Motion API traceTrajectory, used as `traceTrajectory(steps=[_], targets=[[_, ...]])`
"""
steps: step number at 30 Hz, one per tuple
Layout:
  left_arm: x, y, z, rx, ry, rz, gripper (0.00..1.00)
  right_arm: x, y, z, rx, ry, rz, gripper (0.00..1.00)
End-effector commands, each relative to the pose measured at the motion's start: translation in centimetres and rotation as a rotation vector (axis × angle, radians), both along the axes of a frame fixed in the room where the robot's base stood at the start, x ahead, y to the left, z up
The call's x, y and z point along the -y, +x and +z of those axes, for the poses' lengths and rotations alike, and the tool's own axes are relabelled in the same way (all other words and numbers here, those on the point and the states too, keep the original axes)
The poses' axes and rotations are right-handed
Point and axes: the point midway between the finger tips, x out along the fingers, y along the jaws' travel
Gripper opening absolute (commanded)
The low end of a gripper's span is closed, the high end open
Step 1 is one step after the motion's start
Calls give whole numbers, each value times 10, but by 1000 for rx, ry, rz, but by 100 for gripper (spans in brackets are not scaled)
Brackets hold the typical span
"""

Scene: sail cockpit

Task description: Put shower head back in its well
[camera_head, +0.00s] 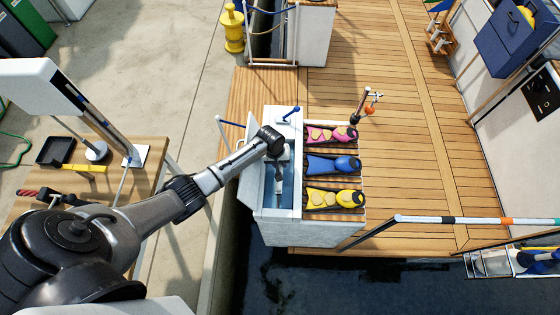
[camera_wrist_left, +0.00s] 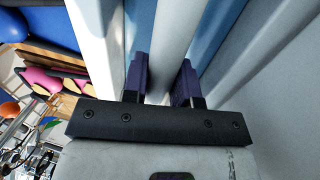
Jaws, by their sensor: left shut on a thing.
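My left arm reaches across to a white box (camera_head: 258,213) with a blue-lined opening at the deck edge, and my left gripper (camera_head: 279,168) points down into this opening. In the left wrist view its two dark purple fingers (camera_wrist_left: 162,82) are shut on a smooth pale grey rod or tube (camera_wrist_left: 172,45), which I take to be the shower head's handle. The rod's ends are out of that view, and the shower head itself cannot be made out. Blue and pale walls lie close around the fingers. My right gripper is not in view.
Pink (camera_head: 330,134), blue (camera_head: 332,164) and yellow fins (camera_head: 334,198) lie on a slatted rack right of the opening. A small blue-handled lever (camera_head: 289,113) stands behind it. Water lies below the box. The wooden deck (camera_head: 400,170) is mostly clear.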

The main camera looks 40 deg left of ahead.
Motion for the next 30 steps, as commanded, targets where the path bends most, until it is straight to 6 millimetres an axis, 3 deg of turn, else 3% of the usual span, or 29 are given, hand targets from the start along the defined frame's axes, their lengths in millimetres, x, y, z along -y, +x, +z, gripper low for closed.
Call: traceTrajectory(steps=[1,2,11,20,25,30], targets=[[0,0,0,1,-1,0,0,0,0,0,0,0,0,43],[0,0,0,1,-1,0,28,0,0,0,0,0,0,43],[0,0,0,1,-1,0,56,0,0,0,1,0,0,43],[0,0,3,0,0,0,56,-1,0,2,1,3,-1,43],[-3,-3,25,1,0,0,56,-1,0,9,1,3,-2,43],[-9,-7,59,2,1,-1,56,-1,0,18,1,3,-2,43]])
